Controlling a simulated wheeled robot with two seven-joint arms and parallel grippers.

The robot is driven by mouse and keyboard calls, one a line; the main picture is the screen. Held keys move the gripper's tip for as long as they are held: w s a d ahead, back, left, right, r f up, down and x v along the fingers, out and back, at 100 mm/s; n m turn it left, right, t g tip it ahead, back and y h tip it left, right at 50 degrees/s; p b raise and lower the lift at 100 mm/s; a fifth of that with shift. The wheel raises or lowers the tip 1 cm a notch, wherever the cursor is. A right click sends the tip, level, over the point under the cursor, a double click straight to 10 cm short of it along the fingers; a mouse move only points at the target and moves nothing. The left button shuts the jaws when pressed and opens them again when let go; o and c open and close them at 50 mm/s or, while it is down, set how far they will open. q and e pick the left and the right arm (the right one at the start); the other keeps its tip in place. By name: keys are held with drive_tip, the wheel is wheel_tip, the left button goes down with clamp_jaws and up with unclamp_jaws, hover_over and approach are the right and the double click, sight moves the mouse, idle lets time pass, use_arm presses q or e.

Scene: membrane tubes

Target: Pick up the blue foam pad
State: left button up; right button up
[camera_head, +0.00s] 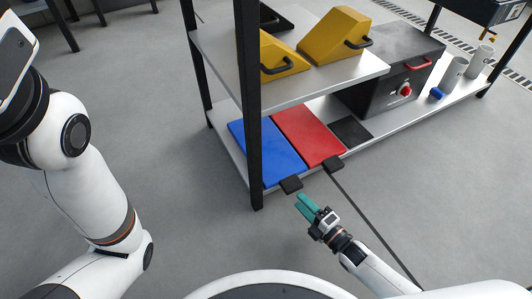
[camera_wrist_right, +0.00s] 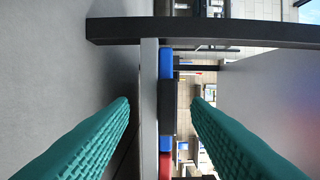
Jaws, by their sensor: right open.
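The blue foam pad (camera_head: 268,150) lies flat on the lower shelf at the left, beside a red pad (camera_head: 309,136). A black tab (camera_head: 291,184) sticks out at its front edge. My right gripper (camera_head: 305,203), with teal fingers, is open and empty, in front of the shelf edge and just right of that tab. In the right wrist view the open fingers (camera_wrist_right: 160,115) stand either side of the black tab (camera_wrist_right: 166,107), which lies beyond them, with the blue pad's edge (camera_wrist_right: 166,63) showing. My left arm shows, but its gripper is out of frame.
A black shelf post (camera_head: 250,110) stands in front of the blue pad's left part. The upper shelf (camera_head: 310,91) holds yellow wedges (camera_head: 336,35). A dark box (camera_head: 395,75) and grey cups (camera_head: 453,72) stand further right. Floor in front is clear apart from a dark line.

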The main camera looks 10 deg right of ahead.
sight(293, 192)
drive_tip(key=b+x, duration=0.4)
drive_tip(key=x, duration=0.1)
drive_tip(key=shift+w+r, duration=0.15)
drive_tip(key=shift+r, duration=0.05)
drive_tip(key=shift+w+a+r, duration=0.1)
drive_tip(key=shift+w+a, duration=0.05)
drive_tip(key=shift+w, duration=0.25)
drive_tip(key=shift+r, duration=0.1)
clamp_jaws()
